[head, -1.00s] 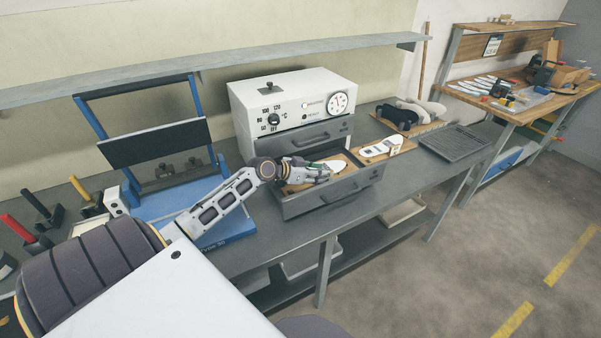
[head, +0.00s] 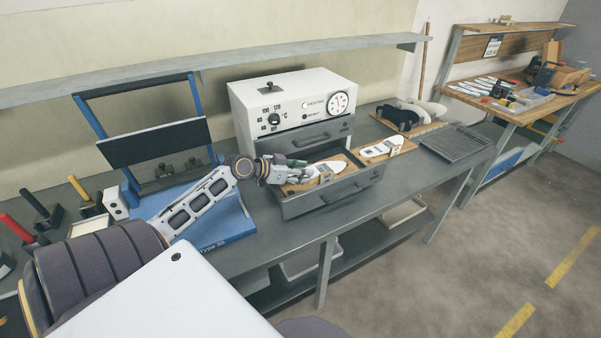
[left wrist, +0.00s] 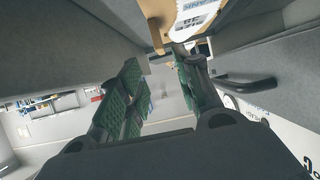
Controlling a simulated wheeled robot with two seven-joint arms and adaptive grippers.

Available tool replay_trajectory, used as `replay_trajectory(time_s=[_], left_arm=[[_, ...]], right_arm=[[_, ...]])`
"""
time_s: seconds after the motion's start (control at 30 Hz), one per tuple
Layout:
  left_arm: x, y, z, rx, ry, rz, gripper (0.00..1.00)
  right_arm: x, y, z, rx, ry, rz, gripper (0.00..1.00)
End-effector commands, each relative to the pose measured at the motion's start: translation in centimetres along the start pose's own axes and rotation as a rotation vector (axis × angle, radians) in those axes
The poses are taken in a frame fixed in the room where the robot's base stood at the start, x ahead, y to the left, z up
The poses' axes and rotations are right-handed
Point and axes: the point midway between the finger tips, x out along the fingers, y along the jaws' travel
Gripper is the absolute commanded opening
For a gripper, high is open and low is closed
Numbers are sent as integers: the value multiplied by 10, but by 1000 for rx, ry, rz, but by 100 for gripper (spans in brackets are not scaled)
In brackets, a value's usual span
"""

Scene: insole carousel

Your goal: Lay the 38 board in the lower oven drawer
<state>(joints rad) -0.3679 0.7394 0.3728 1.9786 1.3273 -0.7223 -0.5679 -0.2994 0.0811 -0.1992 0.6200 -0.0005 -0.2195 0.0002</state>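The lower oven drawer (head: 335,192) is pulled out below the white oven (head: 290,95). A wooden board with a white insole (head: 328,168) lies in it; its number is not readable in the head view. My left gripper (head: 294,171) is at the drawer's left side, beside the board's left end. In the left wrist view its green-padded fingers (left wrist: 160,98) are apart with nothing between them. My right gripper is not in view.
A second wooden board with a white insole (head: 386,149) lies on the bench right of the drawer. A dark ribbed tray (head: 456,145) lies farther right. The upper drawer (head: 318,135) is shut above the open one. A blue press (head: 165,200) stands left of the oven.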

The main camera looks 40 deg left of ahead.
Motion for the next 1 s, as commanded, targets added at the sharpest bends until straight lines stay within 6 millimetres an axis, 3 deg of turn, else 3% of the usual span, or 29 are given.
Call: replay_trajectory(time_s=[0.47, 1.0], left_arm=[[-4, 0, 0, 0, 0, 0, 34], [-4, 0, 0, 0, 0, 0, 34]], right_arm=[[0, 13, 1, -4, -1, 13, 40], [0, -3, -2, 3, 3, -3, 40]])
